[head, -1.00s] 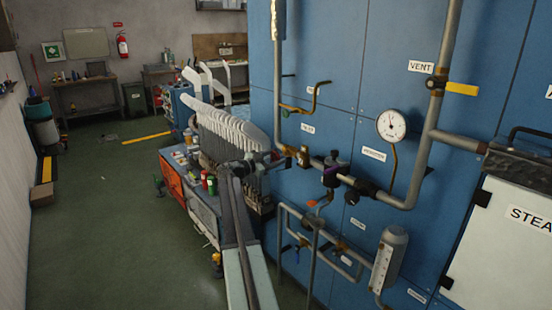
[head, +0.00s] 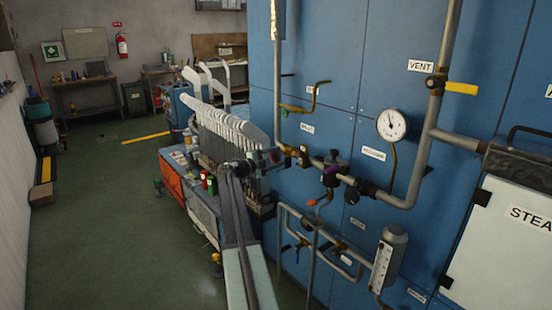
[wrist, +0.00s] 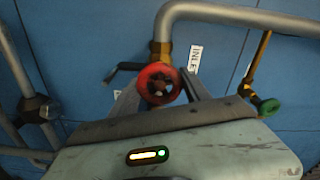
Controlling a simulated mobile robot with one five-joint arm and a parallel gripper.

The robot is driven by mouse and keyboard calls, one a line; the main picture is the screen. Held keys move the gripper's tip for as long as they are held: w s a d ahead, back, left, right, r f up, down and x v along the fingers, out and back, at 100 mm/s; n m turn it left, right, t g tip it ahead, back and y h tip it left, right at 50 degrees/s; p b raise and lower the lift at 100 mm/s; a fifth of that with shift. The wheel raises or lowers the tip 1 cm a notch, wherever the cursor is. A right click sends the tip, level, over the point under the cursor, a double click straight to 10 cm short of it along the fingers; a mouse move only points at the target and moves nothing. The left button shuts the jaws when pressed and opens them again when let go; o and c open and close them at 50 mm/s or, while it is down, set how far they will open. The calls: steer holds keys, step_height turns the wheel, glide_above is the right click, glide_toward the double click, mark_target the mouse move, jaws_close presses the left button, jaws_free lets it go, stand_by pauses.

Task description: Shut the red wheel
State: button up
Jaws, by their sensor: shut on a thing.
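The red wheel (wrist: 159,83) is on a brass valve fitting on the pipe near the INLET label, in the wrist view. My gripper (wrist: 161,90) has one finger on each side of the wheel and is shut on it. In the head view my gripper (head: 268,158) is at the pipe on the blue panel, at the end of my outstretched arm. There the wheel is mostly hidden by the gripper.
A grey pipe (wrist: 240,13) bends above the wheel. A green knob (wrist: 268,106) is to the right. A purple-banded valve (head: 332,170), a gauge (head: 392,125) and a yellow vent handle (head: 462,88) are on the blue panel (head: 330,60).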

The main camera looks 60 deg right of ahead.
steer(key=shift+s+f+m, duration=0.1)
steer(key=shift+s+m, duration=0.2)
steer(key=shift+m, duration=0.6)
steer(key=o, duration=1.4)
steer(key=shift+w, duration=0.15)
steer(key=shift+w+a, duration=0.1)
steer(key=shift+a, duration=0.15)
steer(key=v, duration=0.7)
steer(key=shift+a, duration=0.1)
